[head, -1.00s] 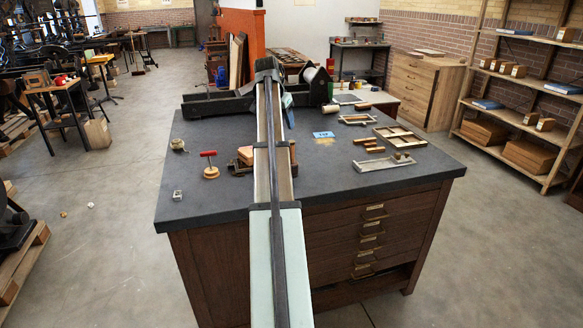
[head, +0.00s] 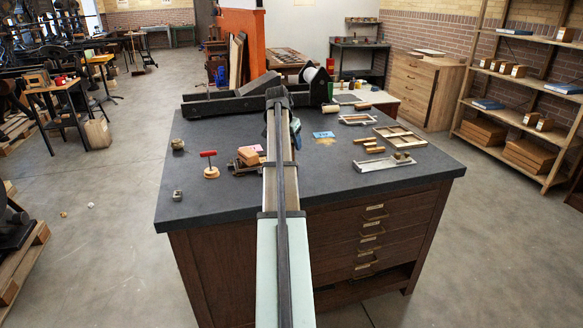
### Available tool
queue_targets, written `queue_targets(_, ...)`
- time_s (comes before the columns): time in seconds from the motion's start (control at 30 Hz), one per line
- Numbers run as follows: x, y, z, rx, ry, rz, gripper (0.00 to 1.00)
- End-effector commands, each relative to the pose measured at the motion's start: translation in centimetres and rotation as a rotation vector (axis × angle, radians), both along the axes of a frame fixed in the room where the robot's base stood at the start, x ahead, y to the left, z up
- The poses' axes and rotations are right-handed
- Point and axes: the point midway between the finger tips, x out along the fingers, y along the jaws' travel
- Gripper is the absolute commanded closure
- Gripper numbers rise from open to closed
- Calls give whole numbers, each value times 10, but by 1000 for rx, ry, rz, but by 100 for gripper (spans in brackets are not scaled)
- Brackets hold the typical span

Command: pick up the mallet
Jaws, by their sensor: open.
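I cannot make out the mallet for certain. A brown wooden block (head: 249,156) sits on the worktop left of my arm and may be its head; no handle shows clearly. A dark metal piece (head: 241,168) lies against it. My arm reaches away over the worktop (head: 330,172). Its end bends down on the right side, and my gripper (head: 298,138) shows only in part there, beyond the arm. Its fingertips are hard to see. It is open, with nothing seen in it, to the right of the wooden block.
A long black tool (head: 245,103) lies along the back edge. A blue card (head: 324,135), wooden pieces (head: 371,146), a frame (head: 400,138) and a tray (head: 384,163) lie to the right.

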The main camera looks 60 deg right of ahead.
Motion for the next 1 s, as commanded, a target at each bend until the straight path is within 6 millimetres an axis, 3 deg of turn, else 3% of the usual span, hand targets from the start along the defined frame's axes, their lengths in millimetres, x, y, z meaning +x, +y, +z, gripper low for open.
queue_targets(0.2, -2, -11, -25, 0, -2, 2, 44)
queue_targets(0.47, -2, -12, -28, -1, -3, 2, 44)
queue_targets(1.0, -3, -12, -28, -1, -3, 2, 95)
